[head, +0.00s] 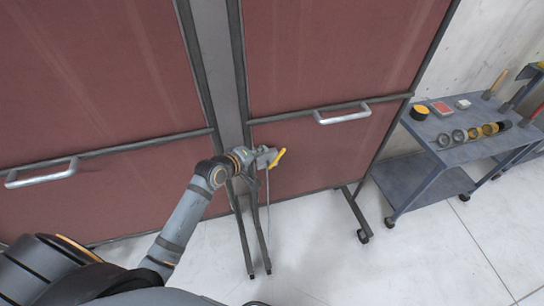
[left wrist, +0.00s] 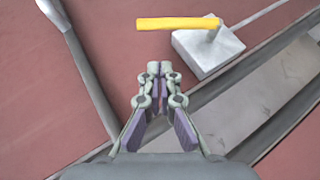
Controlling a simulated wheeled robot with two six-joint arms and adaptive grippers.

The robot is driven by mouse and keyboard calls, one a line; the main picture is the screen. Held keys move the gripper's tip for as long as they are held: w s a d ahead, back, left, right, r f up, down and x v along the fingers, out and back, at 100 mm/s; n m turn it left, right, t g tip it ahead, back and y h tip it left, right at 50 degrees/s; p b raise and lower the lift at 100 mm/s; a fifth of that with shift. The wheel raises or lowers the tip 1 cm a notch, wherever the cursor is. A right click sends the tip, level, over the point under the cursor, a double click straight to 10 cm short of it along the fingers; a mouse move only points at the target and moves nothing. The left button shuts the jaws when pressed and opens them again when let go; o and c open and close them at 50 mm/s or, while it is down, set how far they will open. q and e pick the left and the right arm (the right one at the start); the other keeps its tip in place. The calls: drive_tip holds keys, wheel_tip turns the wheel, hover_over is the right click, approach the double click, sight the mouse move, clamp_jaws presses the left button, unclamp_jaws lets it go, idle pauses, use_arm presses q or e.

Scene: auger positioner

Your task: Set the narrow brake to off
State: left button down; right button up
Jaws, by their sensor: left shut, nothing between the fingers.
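A yellow brake lever (head: 278,157) stands out from the red panel, beside the dark frame posts in the head view. In the left wrist view the lever (left wrist: 178,24) lies nearly level across the top of the picture. Its right end joins a short post on a pale grey block (left wrist: 207,52). My left gripper (left wrist: 159,68) is shut and empty. Its fingertips appear just below the lever in that view, with a gap in the picture between them. In the head view my left gripper (head: 262,158) is close to the lever's left side. My right gripper is not in view.
Two large red panels carry silver handles, one at left (head: 42,174) and one at right (head: 343,113). Dark posts and feet (head: 258,240) stand below the lever. A blue-grey cart (head: 428,128) with rings and small items stands at right. The pale floor in front is clear.

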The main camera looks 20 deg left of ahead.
use_arm(q)
drive_tip(key=shift+w+d+f+p, duration=0.1)
drive_tip(key=shift+w+d+f, duration=0.2)
drive_tip(key=shift+d, duration=0.25)
drive_tip(key=shift+w+d+f+p, duration=0.1)
drive_tip(key=shift+w+d+f, duration=0.1)
drive_tip(key=shift+d+f, duration=0.3)
drive_tip(key=shift+w+d+f+p, duration=0.1)
drive_tip(key=shift+w+d+f, duration=0.2)
drive_tip(key=shift+d, duration=0.3)
